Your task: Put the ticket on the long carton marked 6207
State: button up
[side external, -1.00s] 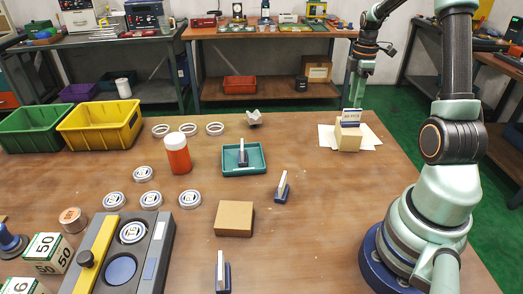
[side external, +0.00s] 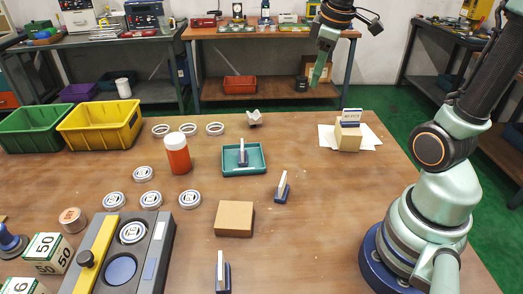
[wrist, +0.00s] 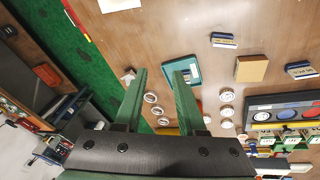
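A white ticket (side external: 351,115) with dark print stands upright in a blue holder on top of a tan carton (side external: 348,138) at the right of the table. Its print is too small to read, and I cannot make out 6207. My gripper (side external: 316,78) is raised beyond the table's back edge, up and left of that carton and apart from it. In the wrist view my gripper (wrist: 162,72) has its two green fingers spread, with nothing between them. Another tan carton (side external: 234,218) lies flat mid-table; it also shows in the wrist view (wrist: 252,68).
Similar card stands are in the teal tray (side external: 258,168), beside it (side external: 282,187) and at the front (side external: 222,275). White paper (side external: 327,136) lies under the right carton. A red jar (side external: 177,157), several rings and yellow (side external: 100,125) and green bins are left. The middle right is clear.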

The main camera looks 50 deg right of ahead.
jog(key=s+a+f+m+t+y, duration=0.1)
jog(key=s+a+m, duration=0.3)
jog(key=a, duration=0.9)
jog(key=shift+s+t, duration=0.2)
jog(key=shift+t, duration=0.7)
